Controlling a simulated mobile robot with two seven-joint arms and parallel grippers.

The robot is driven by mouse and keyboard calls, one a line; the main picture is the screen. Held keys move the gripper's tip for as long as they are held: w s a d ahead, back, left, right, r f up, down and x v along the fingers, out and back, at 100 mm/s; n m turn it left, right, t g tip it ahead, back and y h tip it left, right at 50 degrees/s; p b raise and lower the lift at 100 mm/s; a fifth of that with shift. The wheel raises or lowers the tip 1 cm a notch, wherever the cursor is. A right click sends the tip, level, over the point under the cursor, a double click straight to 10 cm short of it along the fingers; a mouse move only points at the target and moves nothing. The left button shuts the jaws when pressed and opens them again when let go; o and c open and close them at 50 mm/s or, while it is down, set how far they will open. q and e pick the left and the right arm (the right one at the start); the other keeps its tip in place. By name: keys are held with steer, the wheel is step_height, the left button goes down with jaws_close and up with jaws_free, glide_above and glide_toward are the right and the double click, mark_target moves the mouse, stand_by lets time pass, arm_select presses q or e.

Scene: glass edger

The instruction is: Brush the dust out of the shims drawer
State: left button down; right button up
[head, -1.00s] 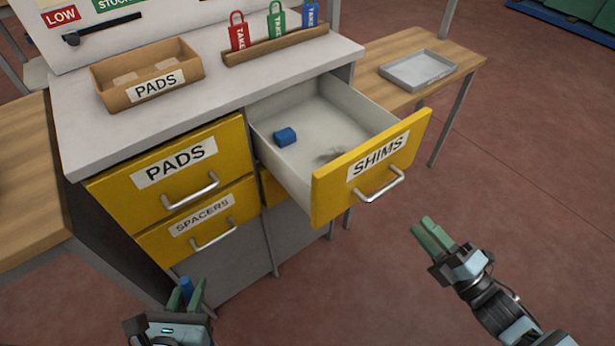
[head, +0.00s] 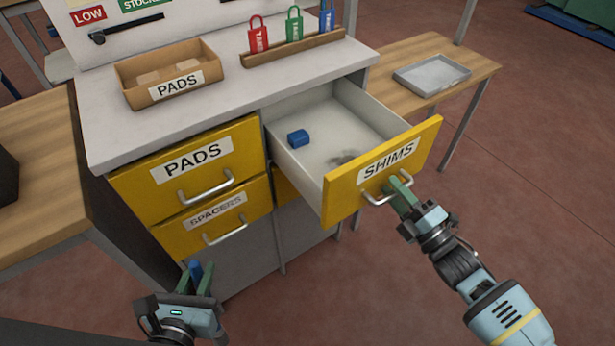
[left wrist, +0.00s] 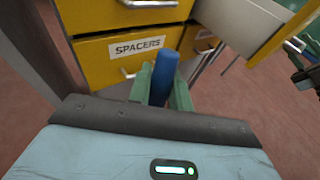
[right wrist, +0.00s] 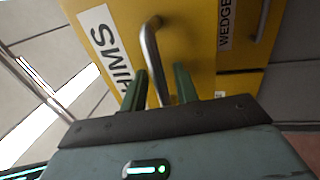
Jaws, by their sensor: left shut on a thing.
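The yellow shims drawer (head: 340,200) is pulled open. A grey-brown patch of dust (head: 342,159) lies on its floor near the front, and a small blue block (head: 298,138) lies by its left wall. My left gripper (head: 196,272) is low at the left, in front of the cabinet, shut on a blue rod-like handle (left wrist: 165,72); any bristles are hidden. My right gripper (head: 401,188) is at the shims drawer's metal handle (right wrist: 152,60). Its fingers (right wrist: 160,85) stand apart on either side of the handle bar.
The pads drawer (head: 185,160) and spacers drawer (head: 200,225) are shut. On the cabinet top stand a pads box (head: 195,88) and a rack with several coloured tags (head: 290,48). A grey tray (head: 432,74) lies on the right side table.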

steer(key=shift+c, duration=0.3)
jaws_close()
